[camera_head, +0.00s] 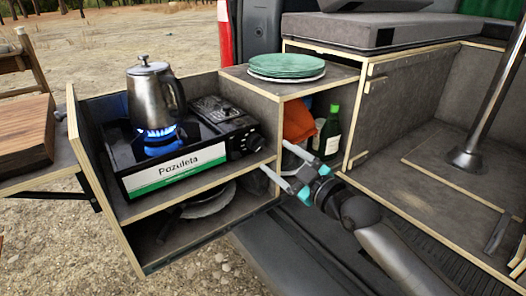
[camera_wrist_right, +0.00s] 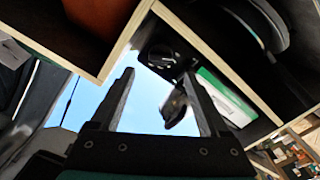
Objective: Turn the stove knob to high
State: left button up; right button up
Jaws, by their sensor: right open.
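The black camping stove (camera_head: 190,140) sits on the upper shelf of the pull-out box, with a green and white label on its front. Its dark knob (camera_head: 243,143) is on the right end of the front; it also shows in the right wrist view (camera_wrist_right: 160,58), beyond the fingertips. A metal kettle (camera_head: 154,95) stands on the burner over a blue flame (camera_head: 160,137). My right gripper (camera_head: 276,157) is open and empty, just right of the knob and apart from it, in front of the box's divider. My left gripper is not in view.
Green plates (camera_head: 287,67) lie on the box top to the right of the stove. A green bottle (camera_head: 328,135) and an orange item (camera_head: 299,121) stand in the compartment below. Wooden box edges lie close around my right gripper. A wooden board (camera_head: 25,133) is at left.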

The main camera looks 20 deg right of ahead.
aim_at(260, 145)
jog(key=b+x, duration=0.1)
jog(key=x, duration=0.3)
jog(key=shift+w+a, duration=0.1)
jog(key=shift+w, duration=0.15)
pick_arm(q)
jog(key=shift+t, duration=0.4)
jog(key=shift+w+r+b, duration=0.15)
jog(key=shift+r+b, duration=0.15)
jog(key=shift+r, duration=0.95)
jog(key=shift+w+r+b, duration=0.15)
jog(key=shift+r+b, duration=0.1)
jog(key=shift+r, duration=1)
pick_arm(e)
jog(key=shift+x, duration=1)
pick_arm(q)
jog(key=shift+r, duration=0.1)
pick_arm(e)
grip_shut()
